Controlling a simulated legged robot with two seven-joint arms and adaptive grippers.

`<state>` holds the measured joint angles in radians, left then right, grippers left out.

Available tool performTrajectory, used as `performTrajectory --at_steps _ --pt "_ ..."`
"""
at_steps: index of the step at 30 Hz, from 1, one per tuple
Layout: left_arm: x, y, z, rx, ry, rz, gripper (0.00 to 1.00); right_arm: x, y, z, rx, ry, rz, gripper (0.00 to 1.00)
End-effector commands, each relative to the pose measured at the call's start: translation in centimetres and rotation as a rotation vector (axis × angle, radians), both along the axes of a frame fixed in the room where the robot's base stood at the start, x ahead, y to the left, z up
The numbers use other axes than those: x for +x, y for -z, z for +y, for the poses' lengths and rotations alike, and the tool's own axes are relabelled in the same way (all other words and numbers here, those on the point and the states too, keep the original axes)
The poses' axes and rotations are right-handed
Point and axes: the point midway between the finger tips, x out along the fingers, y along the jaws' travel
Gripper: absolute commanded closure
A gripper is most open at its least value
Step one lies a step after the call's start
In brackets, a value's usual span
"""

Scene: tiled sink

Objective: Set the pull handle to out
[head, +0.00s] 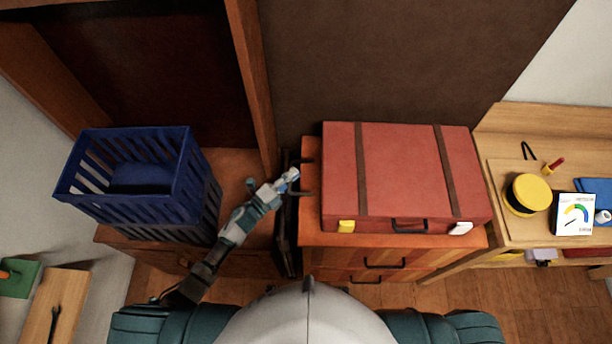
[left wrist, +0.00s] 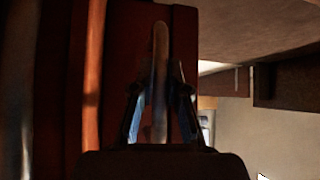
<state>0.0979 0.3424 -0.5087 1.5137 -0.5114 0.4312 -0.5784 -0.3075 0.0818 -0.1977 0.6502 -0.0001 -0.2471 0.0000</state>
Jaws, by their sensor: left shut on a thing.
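A red suitcase (head: 400,170) with two brown straps lies on a wooden drawer unit (head: 330,255). The fingers hide part of the handle. My right gripper is not in view.
A blue slatted basket (head: 140,180) stands on a wooden surface at the left, beside my left arm. A wooden desk (head: 505,232) at the right holds a yellow round object (head: 530,193) and a gauge card (head: 574,214). A narrow gap separates the left unit and the drawers.

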Motion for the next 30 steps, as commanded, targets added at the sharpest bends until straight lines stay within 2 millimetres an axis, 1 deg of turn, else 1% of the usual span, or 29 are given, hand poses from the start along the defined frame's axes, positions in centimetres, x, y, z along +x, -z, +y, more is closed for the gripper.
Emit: performTrajectory --at_steps 1,3,11,12,14,15,24,26,30 --pt "-0.1 0.5 0.6 0.007 -0.004 0.008 1.00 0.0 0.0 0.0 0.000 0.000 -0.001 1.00" --pt "-0.1 0.5 0.9 0.006 -0.003 0.009 1.00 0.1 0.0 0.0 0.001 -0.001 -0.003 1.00" --pt "-0.1 0.6 1.2 0.006 -0.006 0.011 1.00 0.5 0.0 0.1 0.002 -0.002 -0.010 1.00" --pt "-0.1 0.6 1.2 0.006 -0.006 0.011 0.75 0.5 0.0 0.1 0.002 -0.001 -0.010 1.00" --pt "-0.1 0.6 1.2 0.005 -0.005 0.010 0.60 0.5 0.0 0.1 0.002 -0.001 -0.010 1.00" --pt "-0.1 0.5 1.2 0.004 -0.005 0.010 0.59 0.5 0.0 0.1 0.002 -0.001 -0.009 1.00" --pt "-0.2 0.3 1.0 0.004 -0.002 0.005 0.59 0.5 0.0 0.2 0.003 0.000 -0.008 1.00" --pt "-0.6 0.4 1.3 0.004 -0.002 0.005 0.59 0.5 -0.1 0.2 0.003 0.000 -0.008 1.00" --pt "-2.2 0.7 3.0 0.005 -0.002 0.007 0.59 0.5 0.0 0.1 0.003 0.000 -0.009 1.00"
